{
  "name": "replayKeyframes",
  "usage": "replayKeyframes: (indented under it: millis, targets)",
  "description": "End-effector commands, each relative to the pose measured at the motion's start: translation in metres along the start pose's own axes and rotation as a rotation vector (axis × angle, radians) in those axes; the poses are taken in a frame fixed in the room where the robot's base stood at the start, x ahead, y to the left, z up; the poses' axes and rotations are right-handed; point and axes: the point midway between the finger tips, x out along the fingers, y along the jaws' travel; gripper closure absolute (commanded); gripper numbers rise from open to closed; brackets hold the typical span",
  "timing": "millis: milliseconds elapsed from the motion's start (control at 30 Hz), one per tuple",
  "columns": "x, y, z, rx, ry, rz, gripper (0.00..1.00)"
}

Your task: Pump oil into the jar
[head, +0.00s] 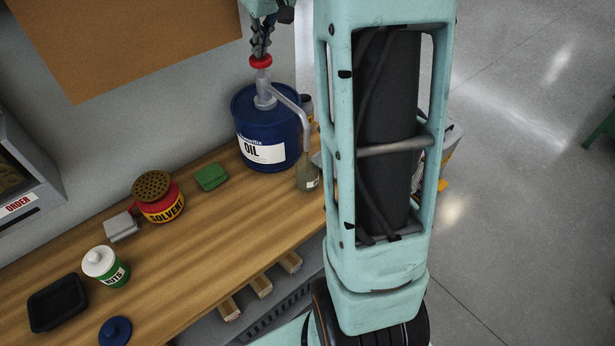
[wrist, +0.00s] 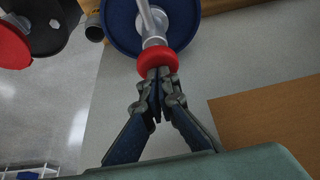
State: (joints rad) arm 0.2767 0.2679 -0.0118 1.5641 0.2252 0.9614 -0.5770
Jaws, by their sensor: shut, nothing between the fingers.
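A blue oil drum (head: 267,130) with a white OIL label stands on the wooden bench. A grey pump with a red knob (head: 261,61) rises from its lid, and its spout (head: 294,104) slopes down to the right. A small glass jar (head: 308,172) stands under the spout end; its contents are hard to make out. My gripper (head: 262,48) is directly above the red knob with its fingers shut. In the wrist view the fingertips (wrist: 158,76) are at the red knob (wrist: 157,60), seeming to touch it; the drum (wrist: 120,22) shows behind.
On the bench (head: 190,243) are a red solvent can (head: 160,205), a green sponge-like block (head: 211,176), a white-lidded green pot (head: 105,266), a black tray (head: 56,302) and a blue lid (head: 115,331). My arm column hides what is right of the jar.

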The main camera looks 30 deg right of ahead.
Motion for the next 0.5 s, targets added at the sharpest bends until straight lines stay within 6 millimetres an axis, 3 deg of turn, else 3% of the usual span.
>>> replayKeyframes:
  millis: [500]
  targets:
    - [0.02,-0.001,0.01,0.001,-0.005,-0.002,1.0]
